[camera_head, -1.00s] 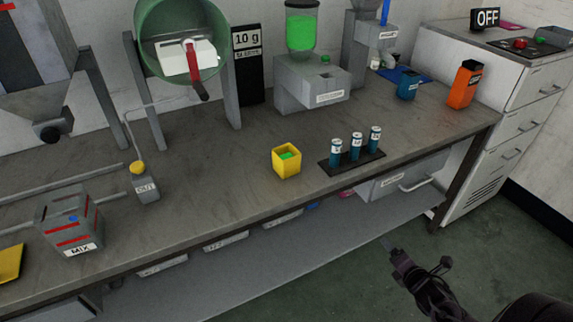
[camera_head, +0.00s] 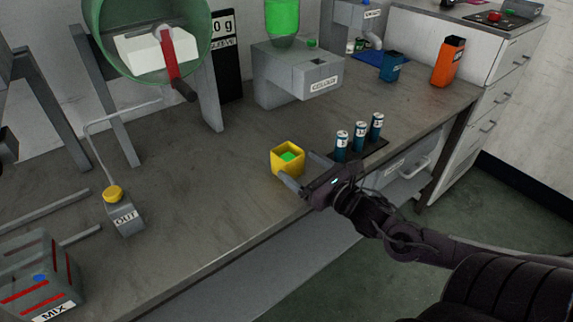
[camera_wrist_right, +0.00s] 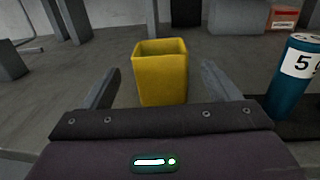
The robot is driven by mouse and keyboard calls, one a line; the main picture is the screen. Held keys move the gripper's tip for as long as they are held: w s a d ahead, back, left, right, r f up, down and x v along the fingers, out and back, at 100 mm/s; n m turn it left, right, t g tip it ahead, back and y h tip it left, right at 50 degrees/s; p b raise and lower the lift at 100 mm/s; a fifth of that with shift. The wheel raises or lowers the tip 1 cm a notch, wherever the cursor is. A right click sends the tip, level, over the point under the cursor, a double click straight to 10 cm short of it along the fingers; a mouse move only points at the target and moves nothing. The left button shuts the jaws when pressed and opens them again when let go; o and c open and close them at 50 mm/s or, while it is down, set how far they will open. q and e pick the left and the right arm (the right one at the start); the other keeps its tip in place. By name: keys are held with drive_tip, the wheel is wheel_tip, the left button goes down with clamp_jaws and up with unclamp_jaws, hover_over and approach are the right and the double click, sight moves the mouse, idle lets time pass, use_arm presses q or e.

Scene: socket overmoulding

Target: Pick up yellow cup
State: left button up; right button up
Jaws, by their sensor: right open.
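The yellow cup (camera_head: 275,160) stands upright on the workbench near its front edge, with green material inside. My right gripper (camera_head: 298,171) is open at the cup's front right side, its fingers pointing toward it. In the right wrist view the yellow cup (camera_wrist_right: 161,75) sits ahead, centred between the two spread fingers of the right gripper (camera_wrist_right: 161,82). Its lower front is close to the gripper body, and I cannot tell whether anything touches. The left gripper is not in view.
Several blue numbered cans (camera_head: 359,136) stand on a dark tray just right of the cup; one can (camera_wrist_right: 294,78) is close beside the right finger. A grey dispenser (camera_head: 290,80) is behind. The OUT button box (camera_head: 125,215) is at left. Bench left of the cup is clear.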

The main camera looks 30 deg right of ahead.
sight(297, 163)
drive_tip(key=shift+w+a+b, duration=0.15)
drive_tip(key=shift+w+b, duration=0.05)
drive_tip(key=shift+w, duration=1)
drive_tip(key=shift+w+a+b, duration=0.15)
drive_tip(key=shift+w+b, duration=0.05)
drive_tip(key=shift+w, duration=0.95)
drive_tip(key=shift+w+a, duration=0.1)
drive_tip(key=shift+w, duration=0.3)
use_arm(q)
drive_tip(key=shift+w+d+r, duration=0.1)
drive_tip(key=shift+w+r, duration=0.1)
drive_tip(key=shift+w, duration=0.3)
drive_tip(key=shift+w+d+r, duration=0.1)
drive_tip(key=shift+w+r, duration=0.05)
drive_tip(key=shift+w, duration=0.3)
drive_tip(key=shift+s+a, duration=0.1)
use_arm(e)
drive_tip(key=c, duration=1.1)
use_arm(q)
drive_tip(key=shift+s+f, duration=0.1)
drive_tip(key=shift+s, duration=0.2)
use_arm(e)
drive_tip(key=shift+r, duration=0.1)
